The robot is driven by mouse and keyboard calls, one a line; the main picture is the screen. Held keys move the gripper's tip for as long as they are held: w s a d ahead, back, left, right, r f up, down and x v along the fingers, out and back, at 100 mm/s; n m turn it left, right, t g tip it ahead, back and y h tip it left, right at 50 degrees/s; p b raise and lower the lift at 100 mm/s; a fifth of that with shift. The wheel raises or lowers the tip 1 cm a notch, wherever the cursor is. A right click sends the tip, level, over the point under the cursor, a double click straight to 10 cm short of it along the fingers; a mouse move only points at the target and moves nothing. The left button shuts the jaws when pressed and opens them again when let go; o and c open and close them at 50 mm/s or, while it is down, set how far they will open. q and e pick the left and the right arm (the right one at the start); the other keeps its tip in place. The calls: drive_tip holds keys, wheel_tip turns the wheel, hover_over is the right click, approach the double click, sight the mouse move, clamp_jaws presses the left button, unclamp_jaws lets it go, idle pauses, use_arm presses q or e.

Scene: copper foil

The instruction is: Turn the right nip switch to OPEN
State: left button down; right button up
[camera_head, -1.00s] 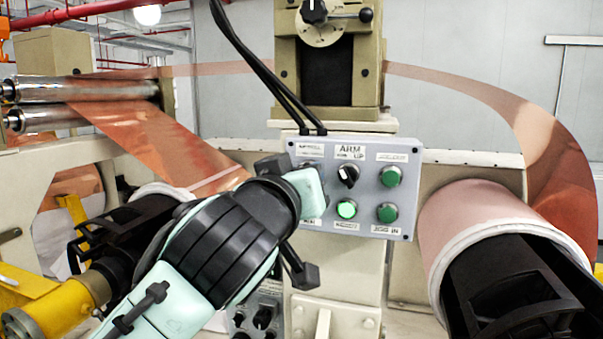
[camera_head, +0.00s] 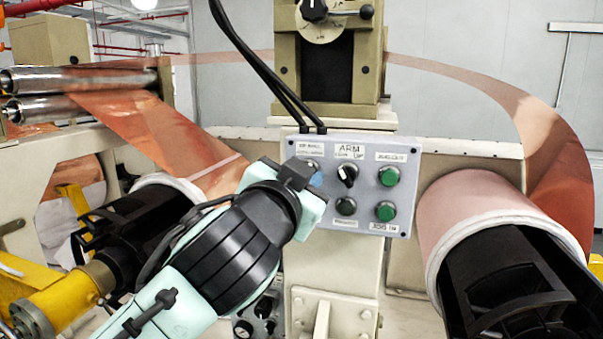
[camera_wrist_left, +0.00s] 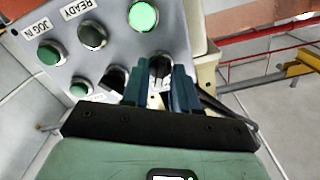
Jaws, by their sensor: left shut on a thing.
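A grey control panel (camera_head: 368,190) stands in the middle of the head view, with knobs and round buttons. A black selector knob sits at its upper left, under a small blurred label (camera_head: 311,147); I take it as the nip switch. My left gripper (camera_head: 316,181) covers this corner in the head view. In the left wrist view the blue fingers (camera_wrist_left: 160,84) are shut around the dark knob (camera_wrist_left: 161,63). The panel (camera_wrist_left: 113,57) appears turned over there. Which way the knob points I cannot tell. My right gripper is not in view.
The ARM knob (camera_head: 346,174) is just right of the gripped one. A lit green button (camera_wrist_left: 143,15) shows in the left wrist view, beside a dark READY button (camera_wrist_left: 92,35). Copper rolls (camera_head: 488,205) flank the panel; a lower panel (camera_head: 258,318) is partly hidden.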

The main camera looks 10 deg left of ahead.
use_arm(q)
drive_tip(key=shift+m, duration=0.3)
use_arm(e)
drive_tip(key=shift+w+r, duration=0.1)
use_arm(q)
drive_tip(key=c, duration=1.2)
unclamp_jaws()
drive_tip(key=s+b, duration=0.1)
drive_tip(key=s, duration=0.8)
drive_tip(key=s+b, duration=0.1)
drive_tip(key=s, duration=0.3)
drive_tip(key=shift+s+a+b, duration=0.2)
drive_tip(key=shift+a+b, duration=0.05)
drive_tip(key=shift+b, duration=0.1)
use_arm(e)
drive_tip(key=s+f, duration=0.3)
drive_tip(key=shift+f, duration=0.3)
